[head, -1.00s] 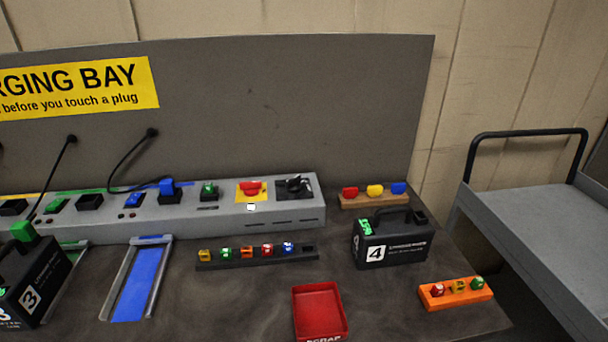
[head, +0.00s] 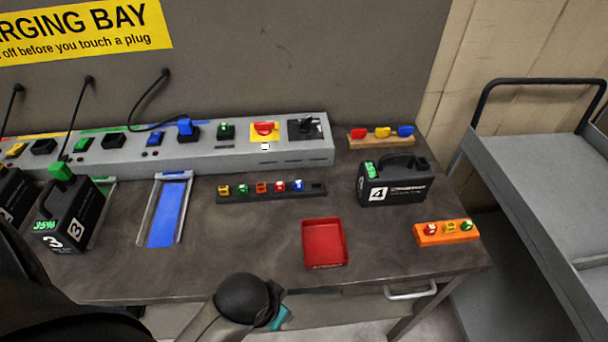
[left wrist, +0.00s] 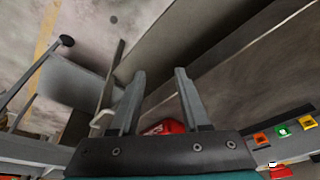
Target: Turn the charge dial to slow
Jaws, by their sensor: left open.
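The charge dial looks to be the black knob (head: 305,127) on a dark plate at the right end of the grey charger console (head: 245,158). Its pointer setting and lettering are too small to read. A red switch (head: 265,127) on a yellow plate sits just left of it. My left arm comes in at the bottom of the head view, in front of the bench, well short of the dial. In the left wrist view my left gripper (left wrist: 160,73) is open, with nothing between its fingers. The dial cannot be made out there. My right gripper is not in view.
A row of small coloured blocks (head: 229,196) and a red tray (head: 324,222) lie in front of the console. Battery pack 4 (head: 392,187) stands right, pack 3 (head: 68,221) left. A grey cart (head: 540,160) stands right.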

